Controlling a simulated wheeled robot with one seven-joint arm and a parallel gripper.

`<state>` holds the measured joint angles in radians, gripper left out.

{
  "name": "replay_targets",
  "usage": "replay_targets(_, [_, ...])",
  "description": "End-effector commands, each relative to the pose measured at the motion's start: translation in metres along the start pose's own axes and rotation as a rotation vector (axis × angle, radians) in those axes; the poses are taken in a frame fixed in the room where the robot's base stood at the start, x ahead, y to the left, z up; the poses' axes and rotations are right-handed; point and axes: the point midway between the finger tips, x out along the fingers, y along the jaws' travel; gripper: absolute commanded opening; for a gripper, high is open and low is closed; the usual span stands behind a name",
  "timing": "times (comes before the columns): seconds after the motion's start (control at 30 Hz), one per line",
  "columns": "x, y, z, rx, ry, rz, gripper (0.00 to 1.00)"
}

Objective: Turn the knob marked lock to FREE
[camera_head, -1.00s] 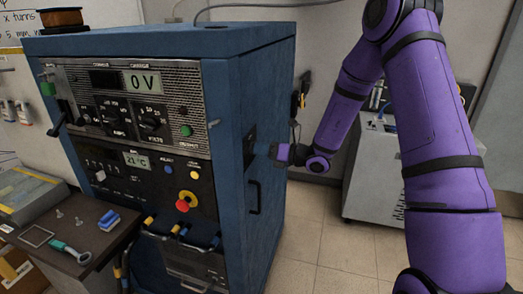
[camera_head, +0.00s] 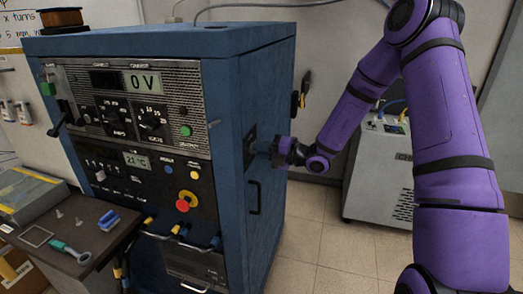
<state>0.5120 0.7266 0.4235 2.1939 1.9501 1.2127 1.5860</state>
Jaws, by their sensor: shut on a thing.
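A dark plate (camera_head: 250,139) is set in the right side wall of the blue cabinet (camera_head: 225,120). My gripper (camera_head: 272,149) reaches in from the right and meets the cabinet side at this plate. It is shut on the knob there, which is mostly hidden by the fingers and my wrist. The lock marking and the word FREE are too small or hidden, so I cannot tell which way the knob points.
The cabinet front has a 0 V display (camera_head: 143,83), a red knob (camera_head: 183,205) and several other controls. A dark handle (camera_head: 254,197) sits below my gripper. A grey machine (camera_head: 385,175) stands behind my arm. A small side table (camera_head: 85,240) stands at the left.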

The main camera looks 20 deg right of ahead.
Motion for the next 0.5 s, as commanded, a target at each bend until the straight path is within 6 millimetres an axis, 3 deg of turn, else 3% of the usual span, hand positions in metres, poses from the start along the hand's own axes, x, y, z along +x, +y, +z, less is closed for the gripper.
replay_targets(0.5, [-0.0003,-0.0006,0.0000,0.136,-0.001,-0.002,0.00])
